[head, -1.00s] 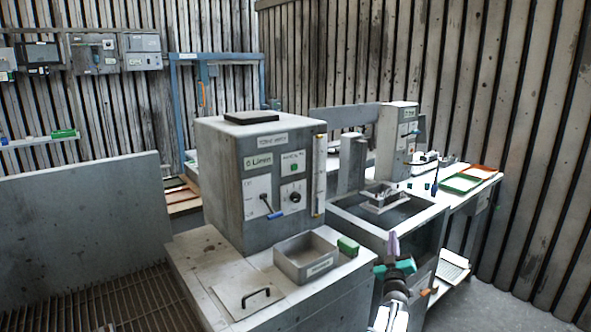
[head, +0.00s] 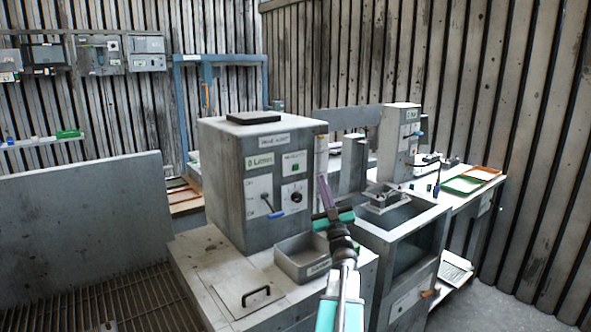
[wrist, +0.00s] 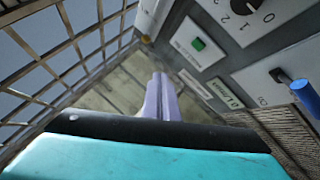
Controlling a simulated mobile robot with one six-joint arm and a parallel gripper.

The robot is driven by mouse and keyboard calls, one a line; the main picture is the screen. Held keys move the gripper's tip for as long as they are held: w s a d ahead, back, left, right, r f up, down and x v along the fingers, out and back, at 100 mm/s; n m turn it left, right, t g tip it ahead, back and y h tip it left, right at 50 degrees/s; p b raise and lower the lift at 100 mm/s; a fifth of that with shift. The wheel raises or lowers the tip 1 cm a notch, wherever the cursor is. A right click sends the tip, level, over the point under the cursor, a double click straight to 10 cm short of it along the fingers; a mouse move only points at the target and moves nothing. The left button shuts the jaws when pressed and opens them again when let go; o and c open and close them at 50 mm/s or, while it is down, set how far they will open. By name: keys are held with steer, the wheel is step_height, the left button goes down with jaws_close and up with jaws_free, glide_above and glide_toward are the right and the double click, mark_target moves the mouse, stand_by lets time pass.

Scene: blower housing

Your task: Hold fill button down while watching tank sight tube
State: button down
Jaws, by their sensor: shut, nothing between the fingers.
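The grey tank box (head: 222,190) stands on the bench with its control panel facing me. The fill button looks like the small green square (wrist: 198,44) on a pale plate in the wrist view; it is tiny in the head view (head: 295,167). The sight tube (head: 321,158) runs up the box's right front edge, its lower part hidden behind my gripper. My gripper (head: 323,180) has purple fingers, shut and empty, raised in front of that edge. In the wrist view the fingers (wrist: 158,95) point up, apart from the green button, which lies to their upper right.
A black rotary dial (wrist: 247,12) and a blue-handled lever (wrist: 299,90) sit on the same panel. A grey open tray (head: 296,262) stands below on the bench.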

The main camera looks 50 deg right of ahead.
mark_target(296, 168)
steer(key=shift+w+a+r+t+y, duration=0.25)
steer(key=shift+a+r+t+y, duration=0.05)
steer(key=shift+a+r+t, duration=0.1)
steer(key=shift+w+d+f, duration=0.1)
steer(key=shift+d, duration=0.05)
steer(key=w+d, duration=0.2)
steer(key=w, duration=0.6)
steer(key=shift+d, duration=0.3)
steer(key=shift+w, duration=0.25)
stand_by(2.0)
steer(key=shift+w+d+b, duration=0.15)
steer(key=shift+w+b, duration=0.15)
steer(key=shift+b, duration=0.1)
steer(key=shift+w+d+b, duration=0.1)
steer(key=shift+w+b, duration=0.25)
steer(key=shift+w, duration=0.05)
stand_by(3.3)
